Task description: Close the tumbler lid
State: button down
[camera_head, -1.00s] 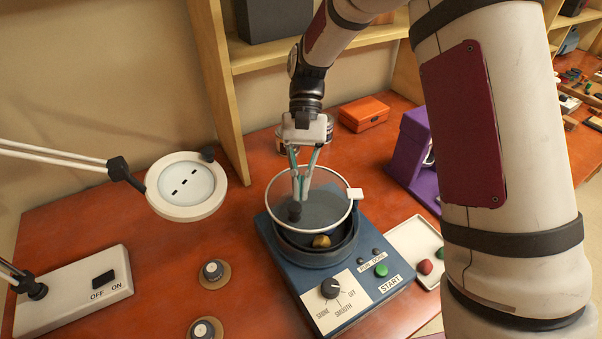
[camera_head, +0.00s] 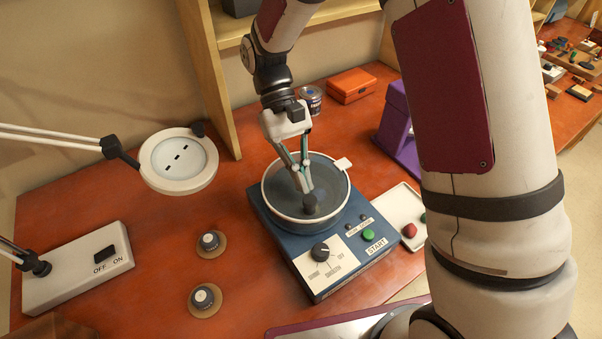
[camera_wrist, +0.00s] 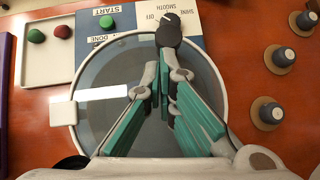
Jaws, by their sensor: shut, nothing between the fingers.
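The tumbler (camera_head: 292,238) is a blue machine with a dial and a green START button, standing on the orange-red bench. Its round clear lid (camera_head: 334,187) with a white rim and a white tab lies flat over the drum opening in the head view. The lid also shows in the wrist view (camera_wrist: 103,70), its rim around my fingers. I cannot tell whether the fingertips touch the lid.
A white tray (camera_head: 398,203) with red and green stones stands right of the tumbler. A purple case (camera_head: 397,128), an orange box (camera_head: 351,86) and a tin (camera_head: 311,99) are behind. A lamp head (camera_head: 178,160) hangs at left.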

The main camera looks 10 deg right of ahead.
jog(key=shift+w, duration=0.1)
dwell(0.3)
jog(key=v, duration=1.1)
notch_tip(320, 180, up, 10)
jog(key=m+t+y, duration=0.1)
jog(key=t+y, duration=0.1)
jog(key=t, duration=0.4)
send_over(327, 185)
jog(key=s+d+m+t, duration=0.2)
jog(key=s+d+t, duration=0.4)
jog(key=s, duration=0.5)
jog(key=shift+s+d+r+t, duration=0.15)
jog(key=shift+r+t, duration=0.3)
jog(key=shift+t, duration=0.45)
jog(key=c, duration=2.4)
grip_release()
